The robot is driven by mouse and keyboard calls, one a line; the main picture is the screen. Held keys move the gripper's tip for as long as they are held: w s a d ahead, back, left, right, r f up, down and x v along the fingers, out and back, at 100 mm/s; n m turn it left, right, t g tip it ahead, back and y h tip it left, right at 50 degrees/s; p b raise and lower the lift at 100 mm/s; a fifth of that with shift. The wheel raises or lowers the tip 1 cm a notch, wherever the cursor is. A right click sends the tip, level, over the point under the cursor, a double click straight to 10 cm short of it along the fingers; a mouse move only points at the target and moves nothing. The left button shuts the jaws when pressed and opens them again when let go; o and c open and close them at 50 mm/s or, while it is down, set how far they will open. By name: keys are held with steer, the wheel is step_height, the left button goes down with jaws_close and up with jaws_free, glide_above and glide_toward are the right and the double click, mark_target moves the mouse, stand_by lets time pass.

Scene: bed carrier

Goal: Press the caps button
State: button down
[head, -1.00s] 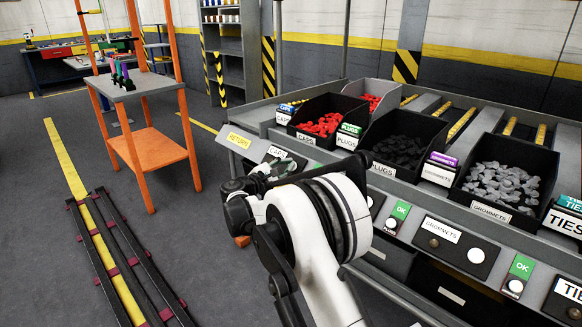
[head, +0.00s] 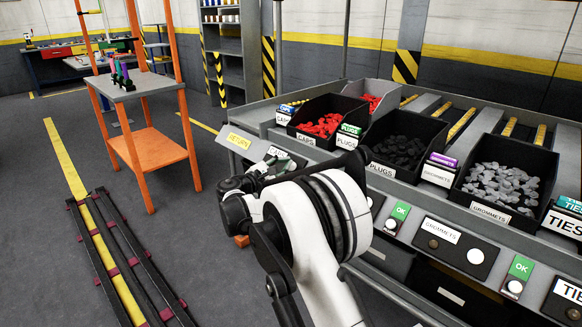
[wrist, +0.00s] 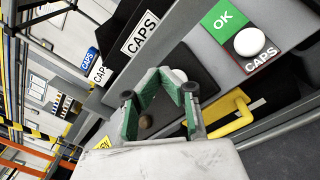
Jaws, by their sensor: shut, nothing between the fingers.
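In the head view my arm hides most of my gripper and the panel, whose label (head: 287,156) shows.
Beside the panel is a green OK plate (wrist: 224,18) with its own white button (wrist: 249,42) marked CAPS. A yellow handle (wrist: 232,112) sticks out nearby. The caps bin (head: 296,126) stands above, with other bins to its right. An orange-framed rack (head: 182,119) stands left.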

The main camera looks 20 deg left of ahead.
steer(key=shift+s+r, duration=0.1)
steer(key=s+r, duration=0.1)
steer(key=s+a+r+p, duration=0.1)
steer(key=s+r, duration=0.1)
steer(key=shift+a+r, duration=0.15)
steer(key=shift+a, duration=0.15)
stand_by(0.8)
